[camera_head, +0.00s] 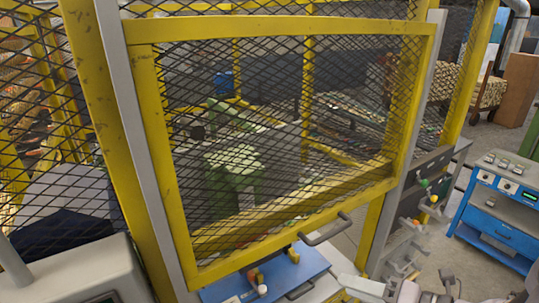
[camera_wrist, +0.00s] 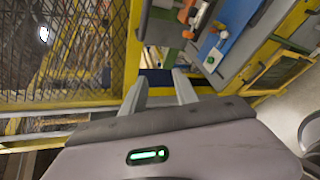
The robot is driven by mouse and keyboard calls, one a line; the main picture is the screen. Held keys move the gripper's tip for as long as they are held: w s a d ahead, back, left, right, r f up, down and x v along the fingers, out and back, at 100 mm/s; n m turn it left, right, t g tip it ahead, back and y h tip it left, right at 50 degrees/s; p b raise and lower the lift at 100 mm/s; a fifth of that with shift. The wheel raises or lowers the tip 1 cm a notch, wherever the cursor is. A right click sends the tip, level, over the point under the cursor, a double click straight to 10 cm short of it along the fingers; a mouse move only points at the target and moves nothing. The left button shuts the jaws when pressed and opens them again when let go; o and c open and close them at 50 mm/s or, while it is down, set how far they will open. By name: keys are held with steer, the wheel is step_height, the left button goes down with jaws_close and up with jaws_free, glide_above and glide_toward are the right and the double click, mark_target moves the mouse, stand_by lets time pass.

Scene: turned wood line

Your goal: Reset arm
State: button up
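My gripper (camera_wrist: 160,84) shows in the wrist view. Its two grey fingers stand apart with nothing held between them; a dark blue patch and a yellow bar lie beyond the gap. The grey gripper body with a lit green strip fills the bottom of that view. In the head view, a pale grey part of my arm shows at the bottom right edge, mostly cut off, below the caged cell.
A yellow-framed mesh guard (camera_head: 285,150) encloses a green machine (camera_head: 235,170). A grey handle (camera_head: 326,229) sticks out at its lower edge, above a blue panel (camera_head: 275,277) with small knobs. A blue cabinet (camera_head: 500,212) stands at right, with open floor before it.

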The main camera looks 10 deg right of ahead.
steer(key=s+a+f+m+g+h+b, duration=0.2)
steer(key=a+f+m+b, duration=0.6)
steer(key=f+m+b, duration=0.5)
steer(key=s+a+f+m+g+h+b, duration=0.3)
steer(key=a+f+m+b, duration=0.5)
steer(key=f+m+b, duration=0.4)
steer(key=s+m+h+b, duration=0.1)
steer(key=m+b, duration=0.3)
steer(key=m, duration=0.5)
steer(key=shift+s+f, duration=0.35)
steer(key=shift+s, duration=0.5)
